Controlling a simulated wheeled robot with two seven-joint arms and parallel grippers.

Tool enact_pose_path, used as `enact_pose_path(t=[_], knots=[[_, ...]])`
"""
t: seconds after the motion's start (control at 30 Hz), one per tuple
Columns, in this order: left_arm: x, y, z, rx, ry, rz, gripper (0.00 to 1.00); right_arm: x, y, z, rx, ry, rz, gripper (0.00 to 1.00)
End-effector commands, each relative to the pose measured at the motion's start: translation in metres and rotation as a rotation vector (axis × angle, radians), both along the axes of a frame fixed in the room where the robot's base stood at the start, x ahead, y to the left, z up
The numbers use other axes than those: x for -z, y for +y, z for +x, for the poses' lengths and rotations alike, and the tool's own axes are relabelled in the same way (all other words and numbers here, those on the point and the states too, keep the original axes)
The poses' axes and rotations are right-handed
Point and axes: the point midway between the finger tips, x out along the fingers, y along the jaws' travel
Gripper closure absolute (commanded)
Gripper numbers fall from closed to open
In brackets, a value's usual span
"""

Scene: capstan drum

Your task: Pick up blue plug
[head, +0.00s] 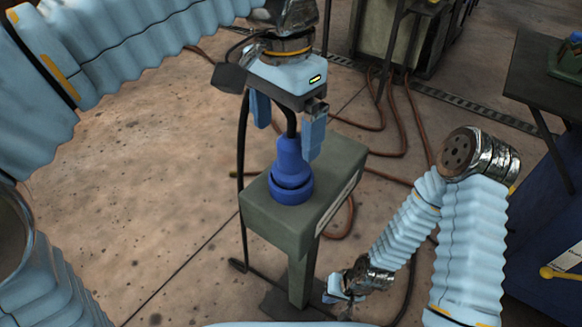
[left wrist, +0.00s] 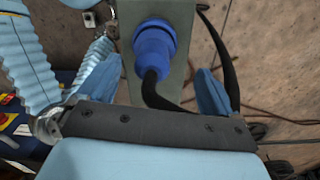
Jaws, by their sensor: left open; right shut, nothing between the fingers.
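The blue plug (head: 290,163) stands upright on the grey-green stand (head: 325,193), with a black cable running up from its top. My left gripper (head: 287,132) is open above the plug, its two blue fingers apart on either side of the cable. In the left wrist view the plug (left wrist: 154,45) and its cable lie between the open fingers (left wrist: 158,85), which do not appear to touch it. My right gripper (head: 345,290) is low at the bottom of the head view, right of the stand's leg, shut and partly hidden by its own arm.
A dark box-shaped unit (head: 392,35) stands at the back. A dark table (head: 545,75) and blue cabinet (head: 545,235) are at the right. Reddish hoses (head: 395,115) lie across the brown floor. A black cable hangs left of the stand. The floor at left is clear.

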Motion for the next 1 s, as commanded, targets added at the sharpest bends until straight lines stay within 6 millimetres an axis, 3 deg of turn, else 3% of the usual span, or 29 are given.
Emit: enact_pose_path(t=[0.4,0.7,1.0], knots=[[0.052,-0.007,-0.006,0.000,0.001,-0.001,0.07,0.013,-0.003,0.001,0.005,-0.002,-0.004,1.00],[0.057,-0.007,-0.005,0.000,0.000,0.000,0.07,0.013,-0.003,0.001,0.006,-0.003,-0.004,1.00],[0.057,-0.007,-0.005,0.000,0.000,0.000,0.53,0.013,-0.003,0.001,0.006,-0.003,-0.004,1.00]])
